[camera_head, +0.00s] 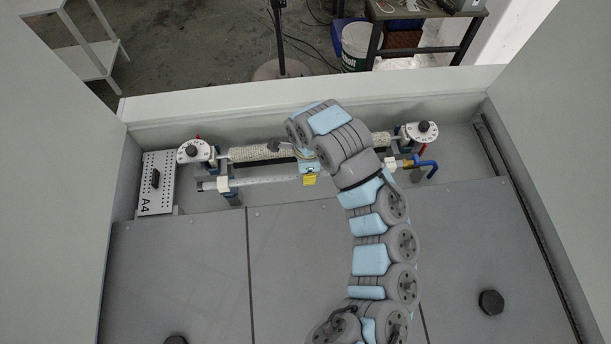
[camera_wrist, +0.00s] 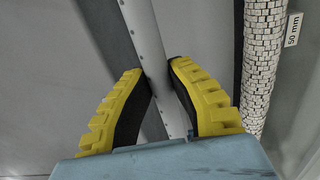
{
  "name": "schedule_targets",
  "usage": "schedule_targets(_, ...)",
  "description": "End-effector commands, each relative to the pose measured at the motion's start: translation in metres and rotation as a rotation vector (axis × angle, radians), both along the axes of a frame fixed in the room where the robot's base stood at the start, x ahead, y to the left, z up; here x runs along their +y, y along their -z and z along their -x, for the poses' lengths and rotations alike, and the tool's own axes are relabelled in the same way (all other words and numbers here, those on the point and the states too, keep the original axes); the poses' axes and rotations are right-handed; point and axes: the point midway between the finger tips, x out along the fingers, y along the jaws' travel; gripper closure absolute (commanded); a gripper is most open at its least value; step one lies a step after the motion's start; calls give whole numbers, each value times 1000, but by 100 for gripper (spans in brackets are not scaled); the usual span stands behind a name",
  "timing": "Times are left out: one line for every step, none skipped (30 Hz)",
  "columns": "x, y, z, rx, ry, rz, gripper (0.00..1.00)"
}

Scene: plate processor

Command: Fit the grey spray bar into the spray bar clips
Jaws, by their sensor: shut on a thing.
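The grey spray bar (camera_head: 265,181) lies lengthwise near the back wall, in front of the patterned roller. Its left end is at a blue and white spray bar clip (camera_head: 229,188); I cannot tell whether it is seated there. My gripper (camera_head: 309,179) is shut on the bar near its middle. In the wrist view the yellow-padded fingers of my gripper (camera_wrist: 160,75) stand on either side of the bar (camera_wrist: 146,35), which shows a row of small holes. A white clip block (camera_head: 391,164) is at the right; my arm hides the bar's right part.
A blue elbow pipe with a yellow fitting (camera_head: 427,165) is at the right. A perforated A4 plate (camera_head: 157,190) lies left. Grey covers (camera_head: 190,270) fill the front.

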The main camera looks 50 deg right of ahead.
Motion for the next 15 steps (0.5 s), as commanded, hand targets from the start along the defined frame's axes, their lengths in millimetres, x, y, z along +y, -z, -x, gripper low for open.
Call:
schedule_targets(-3, 11, -6, -3, 3, -4, 100)
schedule_targets(-5, 15, -9, -2, 4, -5, 100)
schedule_targets(-7, 20, -12, -1, 2, -4, 100)
schedule_targets(-8, 23, -14, 0, 1, -4, 100)
schedule_targets(-10, 26, -16, -2, 2, -2, 100)
schedule_targets(-12, 28, -18, -3, 2, -1, 100)
schedule_targets(-13, 29, -20, -4, 1, -2, 100)
schedule_targets(-14, 30, -21, -3, 2, -1, 100)
schedule_targets(-14, 31, -22, -3, 2, -1, 100)
schedule_targets(-15, 31, -22, -3, 2, -1, 100)
schedule_targets(-16, 32, -23, -3, 2, 0, 100)
schedule_targets(-17, 35, -24, -3, 2, 0, 100)
schedule_targets(-17, 37, -25, -2, 2, -1, 100)
schedule_targets(-18, 40, -26, -1, 2, -2, 100)
schedule_targets(-18, 47, -26, 0, 3, -2, 100)
